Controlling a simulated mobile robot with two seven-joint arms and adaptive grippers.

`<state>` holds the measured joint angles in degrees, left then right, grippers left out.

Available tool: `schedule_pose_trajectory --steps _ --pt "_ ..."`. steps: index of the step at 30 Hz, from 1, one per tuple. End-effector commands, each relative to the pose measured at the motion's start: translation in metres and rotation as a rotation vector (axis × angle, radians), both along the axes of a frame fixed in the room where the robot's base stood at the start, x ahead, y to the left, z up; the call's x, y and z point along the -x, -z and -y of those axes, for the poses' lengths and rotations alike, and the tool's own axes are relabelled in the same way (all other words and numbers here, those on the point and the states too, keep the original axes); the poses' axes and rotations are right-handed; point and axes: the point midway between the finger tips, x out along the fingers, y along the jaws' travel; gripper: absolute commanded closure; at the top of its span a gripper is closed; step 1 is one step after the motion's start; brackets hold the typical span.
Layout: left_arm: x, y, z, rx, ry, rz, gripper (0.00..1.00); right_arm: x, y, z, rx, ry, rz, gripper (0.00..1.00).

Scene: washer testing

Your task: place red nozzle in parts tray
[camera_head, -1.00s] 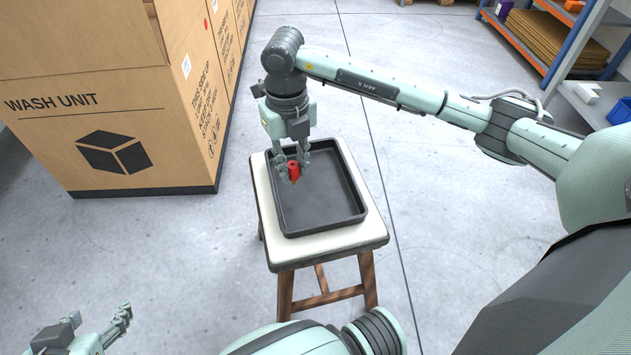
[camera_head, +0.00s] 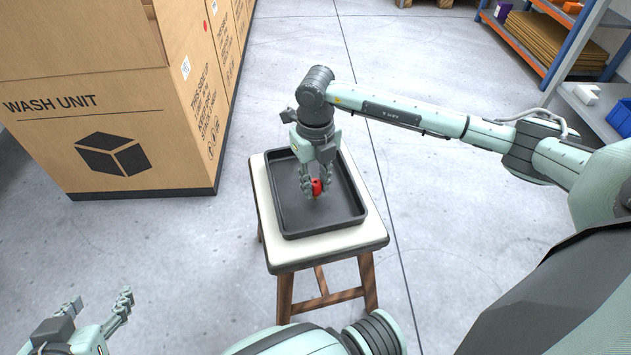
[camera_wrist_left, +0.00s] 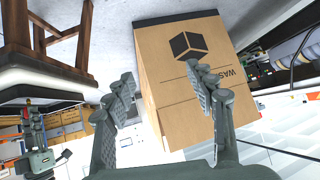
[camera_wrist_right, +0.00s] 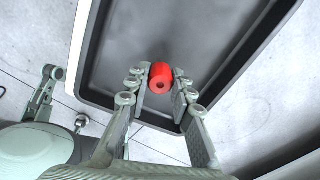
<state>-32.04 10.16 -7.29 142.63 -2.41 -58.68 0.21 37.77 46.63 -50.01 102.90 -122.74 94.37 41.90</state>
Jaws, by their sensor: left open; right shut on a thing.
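The red nozzle (camera_head: 316,187) is between the fingertips of my right gripper (camera_head: 316,190), which is shut on it. In the right wrist view the nozzle (camera_wrist_right: 161,80) shows its round end with a dark hole. The black parts tray (camera_head: 344,205) lies on the stool. The right gripper and nozzle are over the tray's inside, near its middle. I cannot tell whether the nozzle touches the tray floor. My left gripper (camera_head: 100,318) is open and empty at the lower left, away from the tray; its spread fingers also show in the left wrist view (camera_wrist_left: 165,85).
The stool (camera_head: 330,247) has a pale top and wooden legs. A large cardboard box marked WASH UNIT (camera_head: 110,120) stands to the left. Shelving (camera_head: 560,50) is at the upper right. The tray floor around the nozzle is clear.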

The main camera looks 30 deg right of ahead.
Motion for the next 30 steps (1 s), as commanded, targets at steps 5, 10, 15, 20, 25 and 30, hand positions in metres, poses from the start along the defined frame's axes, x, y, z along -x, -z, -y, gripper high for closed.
schedule_pose_trajectory --steps 5,10,15,20,25,30 --pt "-0.002 -0.002 0.003 0.007 0.006 0.018 0.44 0.000 0.002 0.000 0.000 0.000 0.000 1.00" --pt "-0.005 -0.007 0.008 0.017 0.016 0.041 0.44 0.000 0.002 0.000 0.000 0.000 0.000 0.75" --pt "-0.004 -0.007 0.010 0.018 0.018 0.041 0.44 0.000 0.002 0.000 0.000 0.000 0.000 0.57" --pt "-0.004 -0.007 0.009 0.018 0.017 0.039 0.44 0.000 0.002 0.000 0.000 0.000 0.000 0.57" --pt "-0.004 -0.007 0.007 0.014 0.014 0.035 0.44 0.000 0.001 0.000 0.000 0.000 0.000 0.57" --pt "0.007 0.004 -0.007 -0.016 -0.010 -0.037 0.44 -0.001 -0.017 -0.001 -0.002 -0.002 0.005 0.57"
